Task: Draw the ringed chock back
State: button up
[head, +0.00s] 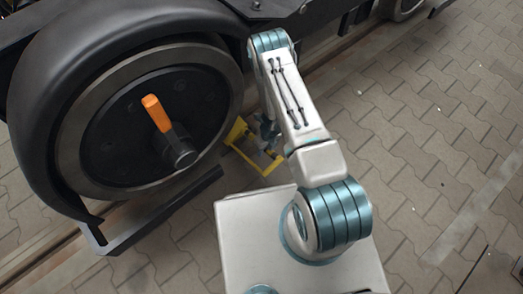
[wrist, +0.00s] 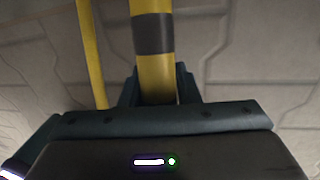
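The ringed chock (head: 240,132) is a yellow frame on the paving beside the big wheel, partly hidden by my arm in the head view. In the wrist view its yellow bar (wrist: 152,70) carries a dark grey band and runs between the two fingers of my gripper (wrist: 158,88). The fingers sit close against both sides of the bar, with no clear gap. My gripper (head: 268,135) also shows in the head view, low at the chock. A second, thinner yellow bar (wrist: 92,55) stands to the left in the wrist view.
The black tram wheel (head: 110,120) with an orange lever (head: 157,113) stands at the left on a rail. A dark angled bar (head: 150,215) lies low in front of it. Open block paving (head: 420,110) lies to the right.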

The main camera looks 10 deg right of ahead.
jog(key=o, duration=0.4)
jog(key=shift+w+d, duration=0.25)
jog(key=shift+d, duration=0.2)
jog(key=shift+c, duration=0.2)
jog(key=shift+s+a, duration=0.1)
jog(key=shift+a, duration=0.05)
jog(key=shift+r, duration=0.2)
notch_tip(320, 180, up, 13)
jog(key=w+d+p, duration=0.1)
jog(key=d+p, duration=0.1)
jog(key=p, duration=0.3)
jog(key=shift+d, duration=0.15)
jog(key=shift+r, duration=0.1)
